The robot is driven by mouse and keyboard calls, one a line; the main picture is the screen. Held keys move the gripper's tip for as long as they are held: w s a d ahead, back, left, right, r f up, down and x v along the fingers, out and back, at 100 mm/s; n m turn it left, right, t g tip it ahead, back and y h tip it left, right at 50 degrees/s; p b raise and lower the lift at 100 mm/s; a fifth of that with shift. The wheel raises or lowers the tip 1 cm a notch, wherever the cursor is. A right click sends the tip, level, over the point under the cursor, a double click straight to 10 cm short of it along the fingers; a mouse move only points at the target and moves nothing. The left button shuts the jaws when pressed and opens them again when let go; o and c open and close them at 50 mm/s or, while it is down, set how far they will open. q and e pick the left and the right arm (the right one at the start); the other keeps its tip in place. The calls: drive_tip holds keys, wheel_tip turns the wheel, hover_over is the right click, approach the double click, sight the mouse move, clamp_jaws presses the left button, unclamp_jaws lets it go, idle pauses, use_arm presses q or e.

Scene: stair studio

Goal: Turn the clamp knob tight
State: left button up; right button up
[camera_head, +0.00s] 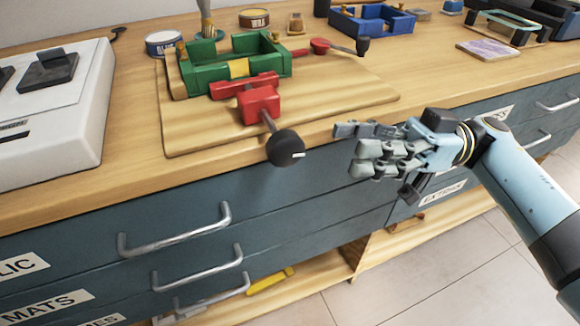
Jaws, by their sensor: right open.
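The black round clamp knob (286,148) with a white mark sticks out past the front edge of the worktop on a short rod. The rod runs into a red clamp (258,103), which sits at the front of a green box-shaped frame (234,66). My right gripper (352,150) is open and empty, a little right of the knob and apart from it, in front of the drawers. Its fingers point left toward the knob. My left gripper is not in view.
The green frame stands on a wooden board (340,99). A red lever with a dark knob (362,46) lies behind right. Drawer handles (176,232) stick out below.

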sight(302, 141)
drive_tip(key=a+n+h, duration=0.1)
drive_tip(key=a, duration=0.2)
drive_tip(key=s+a+r+n+g+h+b, duration=0.1)
drive_tip(key=a, duration=0.2)
drive_tip(key=a+r+n+g, duration=0.1)
drive_tip(key=a, duration=0.2)
drive_tip(key=shift+s+a+h, duration=0.25)
drive_tip(key=shift+s+h, duration=0.1)
drive_tip(key=shift+h, duration=0.05)
drive_tip(key=shift+c, duration=0.2)
drive_tip(key=shift+f, duration=0.15)
clamp_jaws()
